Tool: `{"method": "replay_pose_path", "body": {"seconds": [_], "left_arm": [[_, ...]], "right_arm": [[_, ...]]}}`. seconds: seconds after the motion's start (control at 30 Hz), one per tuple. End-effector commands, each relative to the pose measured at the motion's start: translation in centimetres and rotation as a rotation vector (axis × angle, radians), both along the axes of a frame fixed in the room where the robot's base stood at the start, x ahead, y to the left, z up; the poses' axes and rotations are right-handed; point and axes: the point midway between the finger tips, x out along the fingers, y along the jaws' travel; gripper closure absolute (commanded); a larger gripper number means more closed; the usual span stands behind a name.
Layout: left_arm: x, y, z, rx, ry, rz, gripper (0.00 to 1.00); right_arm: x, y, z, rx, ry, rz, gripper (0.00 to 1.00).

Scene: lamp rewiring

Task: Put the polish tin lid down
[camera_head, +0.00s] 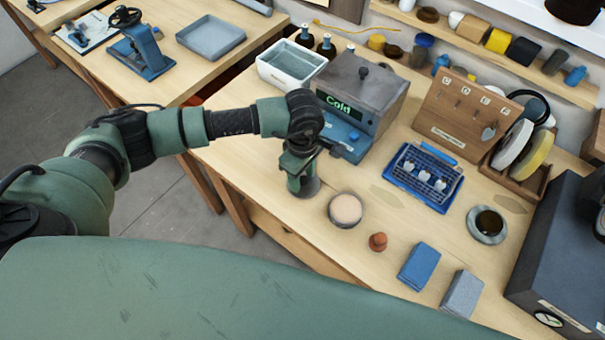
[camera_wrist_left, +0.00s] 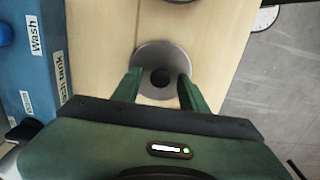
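The polish tin lid (camera_head: 309,187) is a dark grey disc near the bench's front edge, partly hidden by my left gripper (camera_head: 301,179). In the left wrist view the lid (camera_wrist_left: 148,54) lies flat on the wood, with a dark round knob at its middle. The green fingers of my left gripper (camera_wrist_left: 159,76) stand apart over the lid, one each side of the knob, with clear gaps to it. The open polish tin (camera_head: 346,208), with pale pinkish contents, stands just right of the lid. My right gripper is not in view.
A grey machine reading "Cold" (camera_head: 378,88) with a blue front stands behind the lid. A brown knob (camera_head: 378,242), a blue block (camera_head: 419,266) and a grey block (camera_head: 462,293) lie to the right. A blue tray (camera_head: 400,178) sits further back.

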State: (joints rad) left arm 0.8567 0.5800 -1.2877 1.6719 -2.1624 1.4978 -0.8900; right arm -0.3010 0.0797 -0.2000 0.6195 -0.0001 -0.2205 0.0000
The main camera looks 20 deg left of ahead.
Motion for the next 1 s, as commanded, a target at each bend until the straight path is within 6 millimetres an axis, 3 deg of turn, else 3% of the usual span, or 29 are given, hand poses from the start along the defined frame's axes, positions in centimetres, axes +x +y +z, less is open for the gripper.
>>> {"method": "replay_pose_path", "body": {"seconds": [0.1,0.17,0.5,0.7,1.0], "left_arm": [[0.0,0.0,0.5,0.000,-0.001,0.000,0.57],[0.1,-0.1,1.0,-0.002,-0.003,-0.001,0.57],[0.2,0.0,8.0,-0.001,-0.007,-0.001,0.57],[0.1,0.0,11.1,0.000,-0.003,0.000,0.57],[0.0,0.0,12.3,0.000,0.000,0.000,0.57]], "right_arm": [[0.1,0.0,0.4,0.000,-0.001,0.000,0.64],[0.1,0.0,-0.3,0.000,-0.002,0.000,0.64],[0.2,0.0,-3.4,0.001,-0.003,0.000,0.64],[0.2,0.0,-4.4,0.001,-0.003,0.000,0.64],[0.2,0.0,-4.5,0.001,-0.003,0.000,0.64]]}}
